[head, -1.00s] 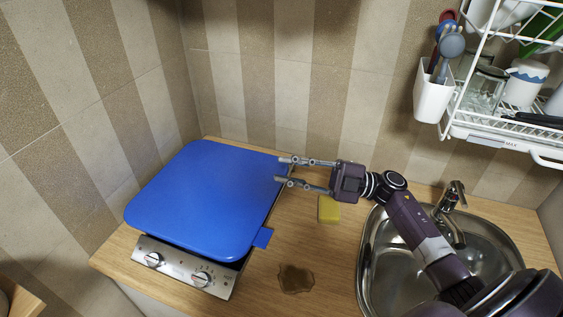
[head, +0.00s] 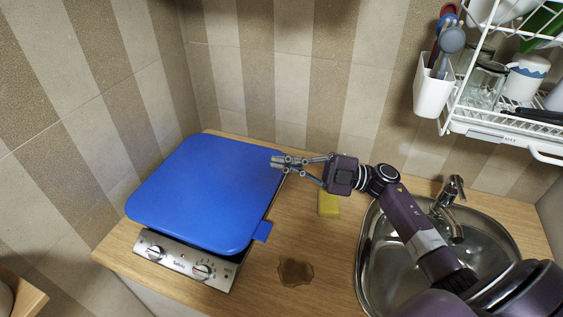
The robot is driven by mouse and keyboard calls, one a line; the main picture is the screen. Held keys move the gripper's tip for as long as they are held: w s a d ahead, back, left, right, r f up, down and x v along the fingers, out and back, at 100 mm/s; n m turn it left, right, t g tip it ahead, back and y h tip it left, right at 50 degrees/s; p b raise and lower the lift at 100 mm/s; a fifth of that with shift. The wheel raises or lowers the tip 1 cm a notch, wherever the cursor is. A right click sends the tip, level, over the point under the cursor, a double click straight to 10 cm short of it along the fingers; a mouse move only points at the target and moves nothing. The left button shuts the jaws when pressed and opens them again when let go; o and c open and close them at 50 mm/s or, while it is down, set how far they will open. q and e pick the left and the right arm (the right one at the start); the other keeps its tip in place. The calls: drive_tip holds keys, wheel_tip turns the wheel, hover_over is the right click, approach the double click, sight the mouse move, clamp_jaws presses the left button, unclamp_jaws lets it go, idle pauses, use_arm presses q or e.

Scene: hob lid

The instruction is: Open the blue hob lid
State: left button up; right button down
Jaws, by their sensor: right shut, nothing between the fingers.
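The blue hob lid (head: 200,195) lies down over the hob (head: 190,262), covering its top. A small blue tab (head: 263,231) sticks out at the lid's front right corner. My right gripper (head: 274,162) is shut and empty. Its fingertips are at the lid's right edge, towards the back; I cannot tell whether they touch it. My left gripper is not in view.
A yellow sponge (head: 328,204) lies on the wooden worktop (head: 322,240), close to my right gripper. A brown spill (head: 295,271) is in front. The sink (head: 365,265) and tap (head: 452,195) are at right. A white dish rack (head: 485,130) hangs above.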

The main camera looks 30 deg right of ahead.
drive_tip(key=c, duration=2.2)
unclamp_jaws()
drive_tip(key=shift+o, duration=0.2)
drive_tip(key=shift+d, duration=0.1)
drive_tip(key=v, duration=1.2)
drive_tip(key=shift+c, duration=0.2)
